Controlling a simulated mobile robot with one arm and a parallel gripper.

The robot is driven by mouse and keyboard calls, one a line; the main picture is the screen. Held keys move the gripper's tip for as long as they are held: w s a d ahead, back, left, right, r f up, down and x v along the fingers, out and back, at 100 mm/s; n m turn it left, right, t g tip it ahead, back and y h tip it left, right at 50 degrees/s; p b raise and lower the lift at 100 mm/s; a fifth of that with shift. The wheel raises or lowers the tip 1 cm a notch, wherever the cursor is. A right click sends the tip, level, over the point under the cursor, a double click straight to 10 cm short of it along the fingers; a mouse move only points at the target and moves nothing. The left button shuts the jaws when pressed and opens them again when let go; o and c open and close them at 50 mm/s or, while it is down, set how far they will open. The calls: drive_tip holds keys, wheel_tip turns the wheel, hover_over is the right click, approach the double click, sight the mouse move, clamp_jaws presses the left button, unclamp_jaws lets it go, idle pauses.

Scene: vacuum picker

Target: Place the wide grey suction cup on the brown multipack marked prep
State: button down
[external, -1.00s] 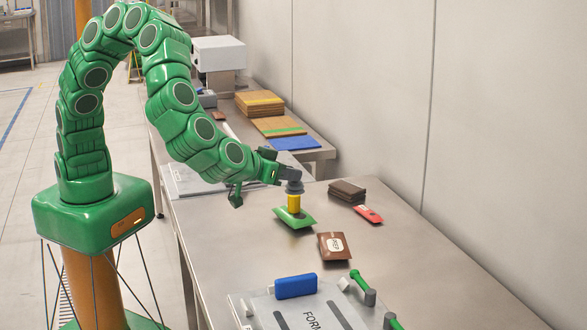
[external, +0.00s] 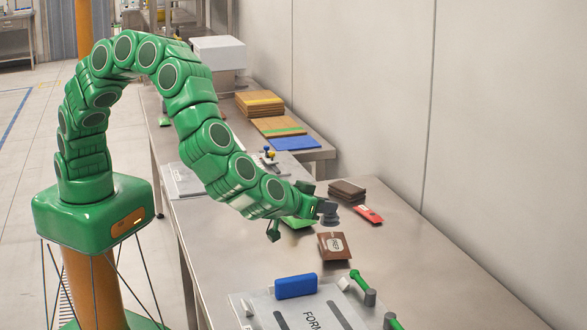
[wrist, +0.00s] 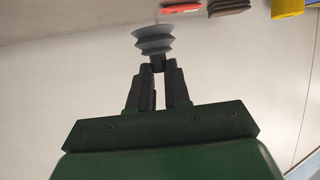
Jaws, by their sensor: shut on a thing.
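My gripper (external: 314,205) is shut on the wide grey suction cup (external: 328,215), a ribbed bellows. In the wrist view the cup (wrist: 153,40) sits at the tips of the dark fingers (wrist: 158,66). The brown multipack marked prep (external: 334,246) lies flat on the metal table, with its pale label facing up. In the external view the cup appears just above the pack's far edge, apart from it; the exact height is hard to tell. I cannot see the pack in the wrist view.
A green pack (external: 299,222) lies partly hidden behind my arm. A dark brown stack (external: 347,190) and a red pack (external: 369,214) lie farther back. A blue block (external: 296,286) and green-handled tools (external: 362,287) are in front. A yellow part (wrist: 287,8) shows in the wrist view.

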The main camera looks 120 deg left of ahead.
sight(328, 222)
drive_tip(key=shift+w+a+f, duration=0.1)
drive_tip(key=shift+w+f, duration=0.5)
drive_tip(key=shift+f, duration=1.55)
drive_tip(key=shift+f, duration=0.1)
drive_tip(key=c, duration=1.1)
unclamp_jaws()
drive_tip(key=shift+s, duration=0.1)
drive_tip(key=v, duration=1.2)
